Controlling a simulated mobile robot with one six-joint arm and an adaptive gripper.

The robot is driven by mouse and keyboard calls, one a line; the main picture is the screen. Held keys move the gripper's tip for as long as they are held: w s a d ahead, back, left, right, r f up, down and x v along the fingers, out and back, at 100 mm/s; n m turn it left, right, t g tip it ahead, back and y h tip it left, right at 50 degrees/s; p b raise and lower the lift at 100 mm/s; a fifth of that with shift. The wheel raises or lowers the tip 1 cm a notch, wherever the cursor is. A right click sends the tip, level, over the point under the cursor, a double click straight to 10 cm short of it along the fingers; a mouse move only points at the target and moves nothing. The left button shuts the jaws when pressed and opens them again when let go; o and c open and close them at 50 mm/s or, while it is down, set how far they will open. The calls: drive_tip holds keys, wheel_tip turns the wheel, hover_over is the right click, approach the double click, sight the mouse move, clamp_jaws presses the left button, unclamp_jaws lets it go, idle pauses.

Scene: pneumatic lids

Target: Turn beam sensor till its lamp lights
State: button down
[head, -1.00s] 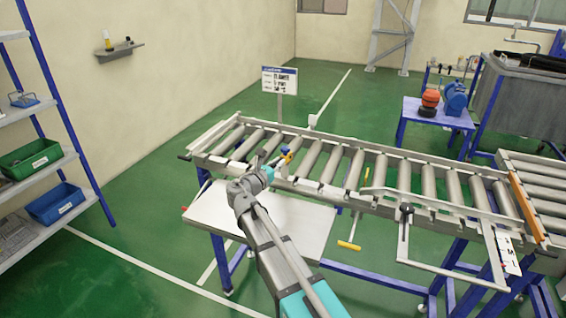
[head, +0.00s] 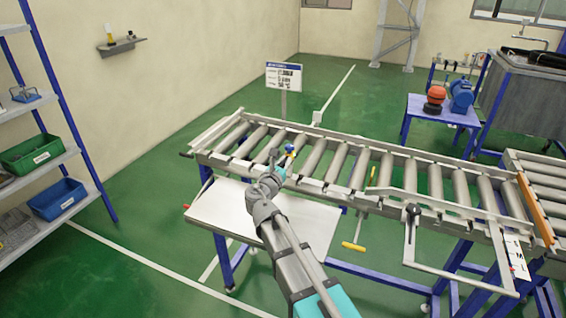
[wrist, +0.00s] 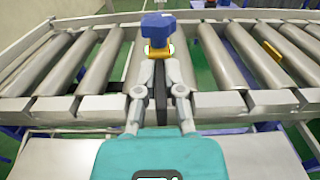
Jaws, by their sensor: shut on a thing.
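The beam sensor is a blue-headed piece (wrist: 158,28) at the near side rail of the roller conveyor, top centre in the wrist view. It shows small and blue in the head view (head: 290,149). A yellow band with pale green glints shows just under the blue head; I cannot tell whether this is a lit lamp. My gripper (wrist: 158,62) is shut on the sensor's lower part, and the fingers hide much of that part. In the head view my gripper (head: 281,168) reaches over the near rail from the front.
The roller conveyor (head: 340,160) runs across the middle. A white post (head: 316,118) stands at its far rail. A bare pale shelf (head: 225,212) lies below my arm. A sign (head: 284,76) stands behind. A yellow-handled rod (head: 354,246) hangs below the conveyor.

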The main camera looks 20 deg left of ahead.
drive_tip(key=shift+w, duration=0.1)
drive_tip(key=c, duration=0.8)
unclamp_jaws()
drive_tip(key=shift+o, duration=0.2)
drive_tip(key=shift+s, duration=0.25)
drive_tip(key=s+a, duration=0.1)
drive_tip(key=s, duration=1)
drive_tip(key=shift+s+a, duration=0.25)
drive_tip(key=shift+s, duration=0.1)
